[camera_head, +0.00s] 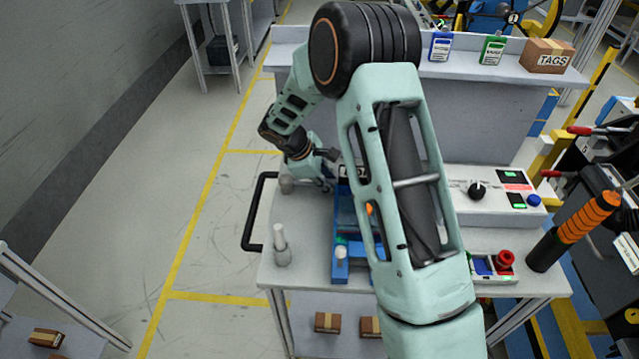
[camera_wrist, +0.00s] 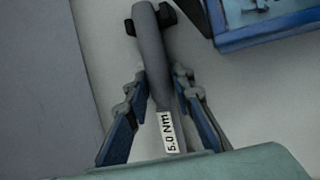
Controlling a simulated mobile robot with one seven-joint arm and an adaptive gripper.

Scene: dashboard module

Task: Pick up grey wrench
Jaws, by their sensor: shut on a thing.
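The grey wrench (camera_wrist: 152,48) shows in the wrist view as a grey shaft with a dark cross-piece near its top end and a white label reading "5.0 Nm". My gripper (camera_wrist: 158,82) has its blue and grey fingers on both sides of the shaft and is shut on it. The wrench's lower end is hidden by my gripper body. In the head view my gripper (camera_head: 324,184) is low over the left back part of the workbench (camera_head: 305,225). I cannot make out the wrench clearly there, nor tell whether it is clear of the bench.
A blue tray (camera_head: 341,272) lies right of my gripper; its edge also shows in the wrist view (camera_wrist: 262,36). A grey-white upright object (camera_head: 281,248) stands at the bench's front left. A white control box (camera_head: 490,205) is on the right. A raised shelf (camera_head: 470,75) runs behind.

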